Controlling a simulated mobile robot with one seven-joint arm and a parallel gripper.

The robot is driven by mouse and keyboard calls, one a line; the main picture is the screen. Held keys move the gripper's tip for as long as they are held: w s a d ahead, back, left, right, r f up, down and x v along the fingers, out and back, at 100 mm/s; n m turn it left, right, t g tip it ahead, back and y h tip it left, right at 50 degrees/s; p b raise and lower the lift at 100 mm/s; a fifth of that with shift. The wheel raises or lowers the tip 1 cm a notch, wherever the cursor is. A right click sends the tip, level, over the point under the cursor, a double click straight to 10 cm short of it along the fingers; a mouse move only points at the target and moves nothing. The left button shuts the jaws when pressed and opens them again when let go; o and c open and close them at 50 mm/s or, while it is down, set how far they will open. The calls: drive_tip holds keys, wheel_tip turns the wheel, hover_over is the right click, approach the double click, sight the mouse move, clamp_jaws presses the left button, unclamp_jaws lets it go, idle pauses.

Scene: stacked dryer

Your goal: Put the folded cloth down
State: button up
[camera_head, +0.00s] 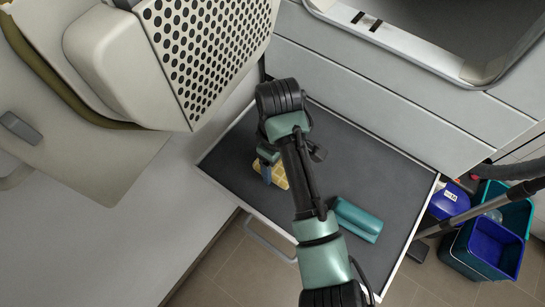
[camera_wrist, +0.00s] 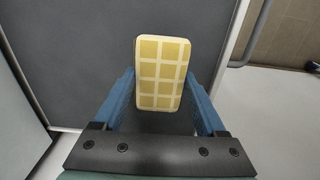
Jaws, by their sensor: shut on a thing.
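The folded cloth (camera_wrist: 161,72) is yellow with a pale grid pattern. In the wrist view it sits between the two blue fingers of my gripper (camera_wrist: 160,100), which is shut on it. In the head view the cloth (camera_head: 280,178) shows partly beside my gripper (camera_head: 268,172), over the left part of the dark pull-out shelf (camera_head: 340,150). My arm and wrist hide part of it. I cannot tell whether the cloth touches the shelf surface.
A teal folded item (camera_head: 357,219) lies on the shelf to the right. The stacked dryer (camera_head: 430,40) stands behind. A teal and blue bucket (camera_head: 492,247) with a mop handle is on the floor at right. A perforated beige panel (camera_head: 210,50) hangs at upper left.

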drive_tip(key=w, duration=0.1)
drive_tip(key=w+a, duration=0.1)
drive_tip(key=shift+w, duration=0.35)
drive_tip(key=shift+f, duration=1.8)
drive_tip(key=shift+f, duration=0.1)
drive_tip(key=o, duration=1.1)
drive_tip(key=shift+o, duration=0.2)
wheel_tip(320, 180, up, 12)
drive_tip(key=shift+r+p, duration=0.15)
drive_tip(key=shift+p, duration=0.25)
